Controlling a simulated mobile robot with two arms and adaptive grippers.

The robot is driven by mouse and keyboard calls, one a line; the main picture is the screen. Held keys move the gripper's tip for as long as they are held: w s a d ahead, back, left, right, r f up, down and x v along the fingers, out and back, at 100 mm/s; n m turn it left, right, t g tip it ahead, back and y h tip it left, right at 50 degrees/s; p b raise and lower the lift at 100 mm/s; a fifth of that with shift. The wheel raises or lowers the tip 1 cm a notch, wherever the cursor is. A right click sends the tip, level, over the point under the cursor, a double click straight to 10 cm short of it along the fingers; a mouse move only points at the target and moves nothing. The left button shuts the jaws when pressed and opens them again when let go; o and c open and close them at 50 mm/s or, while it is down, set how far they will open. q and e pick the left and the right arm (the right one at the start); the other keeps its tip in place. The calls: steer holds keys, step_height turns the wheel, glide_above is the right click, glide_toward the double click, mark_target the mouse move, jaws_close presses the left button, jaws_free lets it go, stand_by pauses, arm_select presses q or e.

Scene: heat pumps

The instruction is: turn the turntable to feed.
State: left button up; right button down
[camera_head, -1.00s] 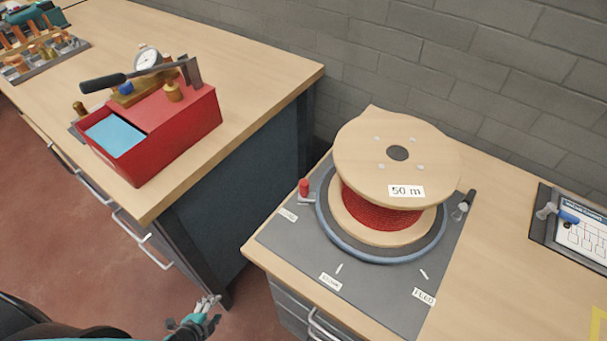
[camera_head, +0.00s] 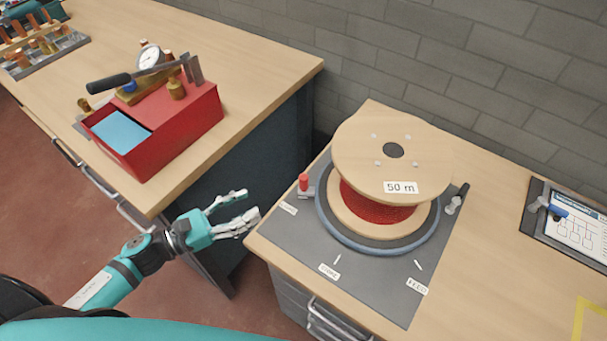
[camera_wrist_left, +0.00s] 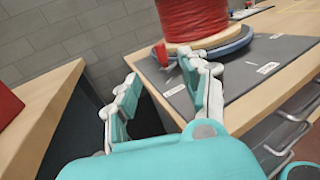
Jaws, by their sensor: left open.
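The turntable (camera_head: 330,232) is a round disc with a blue-grey rim on a dark grey base plate (camera_head: 385,295) on the right bench. A wooden spool (camera_head: 350,150) of red cable, labelled "50 m", stands on it. A FEED label (camera_head: 417,286) is at the plate's front right, and another label (camera_head: 329,271) is at its front middle. A red-topped peg (camera_head: 304,183) is at the disc's left, and a dark handle (camera_head: 458,197) is at its right. My left gripper (camera_head: 246,207) is open and empty, left of the bench corner, apart from the turntable. In the left wrist view the red cable (camera_wrist_left: 193,18) is ahead of the fingers.
A red toolbox (camera_head: 175,125) with a gauge stands on the left bench (camera_head: 265,65). A gap separates the two benches. A clipboard (camera_head: 575,230) lies at the far right. A grey brick wall (camera_head: 450,60) is behind.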

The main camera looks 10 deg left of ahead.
mark_target(305, 176)
arm_select(q)
steer(key=p+x, duration=0.3)
steer(key=x, duration=1.2)
steer(key=shift+f+p, duration=0.1)
steer(key=shift+p, duration=0.3)
steer(key=shift+c, duration=0.3)
jaws_close()
steer(key=shift+w+d, duration=0.1)
steer(key=shift+w, duration=0.05)
